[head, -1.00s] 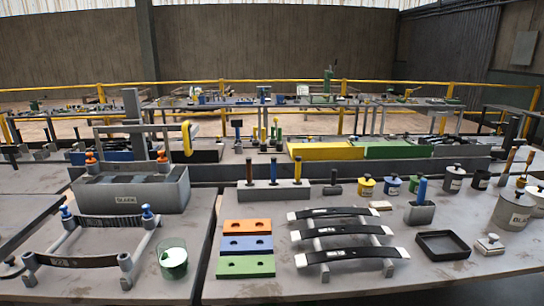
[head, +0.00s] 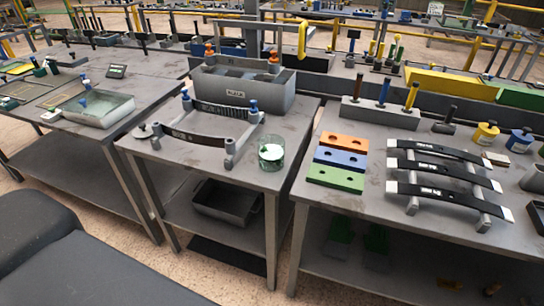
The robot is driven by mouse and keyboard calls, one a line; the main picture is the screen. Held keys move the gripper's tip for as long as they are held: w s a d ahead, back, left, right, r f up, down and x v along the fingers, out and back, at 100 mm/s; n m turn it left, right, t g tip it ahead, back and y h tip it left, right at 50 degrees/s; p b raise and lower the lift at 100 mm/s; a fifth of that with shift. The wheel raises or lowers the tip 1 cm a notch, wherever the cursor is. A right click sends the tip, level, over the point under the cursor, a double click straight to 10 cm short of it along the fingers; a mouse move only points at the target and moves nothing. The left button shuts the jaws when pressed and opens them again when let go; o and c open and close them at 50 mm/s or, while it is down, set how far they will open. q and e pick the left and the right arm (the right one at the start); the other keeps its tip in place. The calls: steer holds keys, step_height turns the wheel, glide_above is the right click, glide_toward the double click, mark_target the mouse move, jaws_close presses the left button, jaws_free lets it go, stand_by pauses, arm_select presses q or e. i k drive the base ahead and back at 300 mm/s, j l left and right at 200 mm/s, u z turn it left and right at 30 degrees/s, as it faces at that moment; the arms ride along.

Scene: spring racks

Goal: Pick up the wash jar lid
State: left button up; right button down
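A small round grey lid with a dark knob (head: 143,131) lies on the middle table, at its left edge beside the spring rack; I take it for the wash jar lid. A clear glass jar with green contents (head: 271,153) stands open on the same table, right of the rack. The lid lies apart from the jar. Neither of my grippers is in the head view.
The spring rack (head: 208,140) with blue-topped posts stands between lid and jar. A grey bin (head: 243,90) sits behind it. A left table holds a shallow tray (head: 95,108). Orange, blue and green blocks (head: 340,158) lie on the right table.

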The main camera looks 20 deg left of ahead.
mark_target(144, 130)
steer(key=u, duration=1.75)
